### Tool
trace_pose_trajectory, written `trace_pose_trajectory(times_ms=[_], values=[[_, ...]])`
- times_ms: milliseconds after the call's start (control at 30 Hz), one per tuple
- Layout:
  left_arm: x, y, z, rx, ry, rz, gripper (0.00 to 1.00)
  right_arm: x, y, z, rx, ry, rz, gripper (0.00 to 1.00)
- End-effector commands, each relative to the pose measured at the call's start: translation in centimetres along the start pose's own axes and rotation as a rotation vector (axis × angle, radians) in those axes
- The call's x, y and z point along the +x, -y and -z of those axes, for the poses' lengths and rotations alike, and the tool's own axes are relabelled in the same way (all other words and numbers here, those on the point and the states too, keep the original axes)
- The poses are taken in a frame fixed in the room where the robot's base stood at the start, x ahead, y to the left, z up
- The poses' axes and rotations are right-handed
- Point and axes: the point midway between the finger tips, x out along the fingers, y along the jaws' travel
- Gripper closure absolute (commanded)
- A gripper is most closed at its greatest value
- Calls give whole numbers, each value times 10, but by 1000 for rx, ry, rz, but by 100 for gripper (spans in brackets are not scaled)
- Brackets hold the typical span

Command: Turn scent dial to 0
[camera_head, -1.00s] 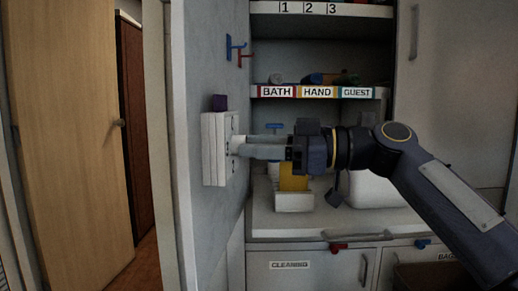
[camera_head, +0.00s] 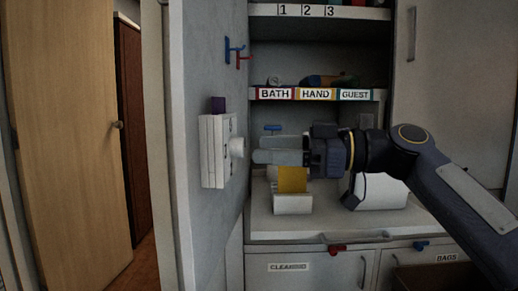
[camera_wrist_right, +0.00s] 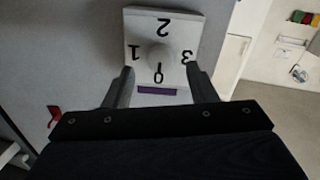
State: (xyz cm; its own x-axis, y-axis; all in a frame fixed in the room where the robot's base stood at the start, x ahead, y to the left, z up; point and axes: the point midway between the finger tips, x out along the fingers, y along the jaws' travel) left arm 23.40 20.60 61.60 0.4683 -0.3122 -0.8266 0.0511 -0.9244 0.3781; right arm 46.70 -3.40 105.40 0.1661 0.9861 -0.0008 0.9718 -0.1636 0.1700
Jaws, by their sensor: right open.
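The scent dial is a white box (camera_head: 214,150) on the grey panel with a round white knob (camera_head: 238,148) on its face. In the right wrist view the dial face (camera_wrist_right: 180,30) appears upside down, with 0, 1, 2 and 3 around the knob (camera_wrist_right: 158,55). A short dark mark shows on the knob's side towards the 0, close to that digit. My right gripper (camera_head: 256,157) points at the knob, its tips a small gap away. In the wrist view its two fingers (camera_wrist_right: 160,80) are apart with nothing between them. My left gripper is not in view.
A purple block (camera_head: 219,104) sits at the box's top. Blue and red hooks (camera_head: 235,50) are on the panel above. Behind my gripper are a shelf with labels (camera_head: 315,94), a yellow item in a white holder (camera_head: 293,203) and a counter (camera_head: 340,222). A wooden door (camera_head: 65,150) stands left.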

Motion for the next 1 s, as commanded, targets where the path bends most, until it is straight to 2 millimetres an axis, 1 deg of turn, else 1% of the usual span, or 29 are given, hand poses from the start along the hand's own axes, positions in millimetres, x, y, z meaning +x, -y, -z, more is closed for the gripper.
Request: trace_pose_trajectory(times_ms=[33, 100, 200, 300, 433, 667, 733, 767, 867, 933, 967, 1000], values=[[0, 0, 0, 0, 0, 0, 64, -11, -1, 0, 0, 0, -6, 48], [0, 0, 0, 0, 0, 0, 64, -23, -1, 0, -1, 1, -5, 48], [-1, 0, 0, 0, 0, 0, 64, -37, -1, 0, 1, 1, -4, 48], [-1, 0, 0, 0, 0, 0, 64, -46, 0, 0, 0, 0, -1, 48], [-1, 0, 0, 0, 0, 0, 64, -50, 0, 0, -1, 0, 1, 48], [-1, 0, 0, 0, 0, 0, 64, -50, 0, 0, 0, 1, 1, 48], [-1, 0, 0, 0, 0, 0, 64, -47, 4, -4, 13, 21, -3, 48], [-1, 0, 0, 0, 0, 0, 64, -45, 6, -8, 25, 39, -7, 48], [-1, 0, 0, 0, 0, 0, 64, -36, 23, -35, 107, 161, -45, 48], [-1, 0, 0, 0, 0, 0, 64, -34, 40, -68, 205, 286, -107, 48], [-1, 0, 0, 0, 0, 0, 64, -37, 48, -84, 253, 343, -147, 48], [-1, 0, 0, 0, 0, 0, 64, -44, 59, -108, 322, 418, -205, 48]])
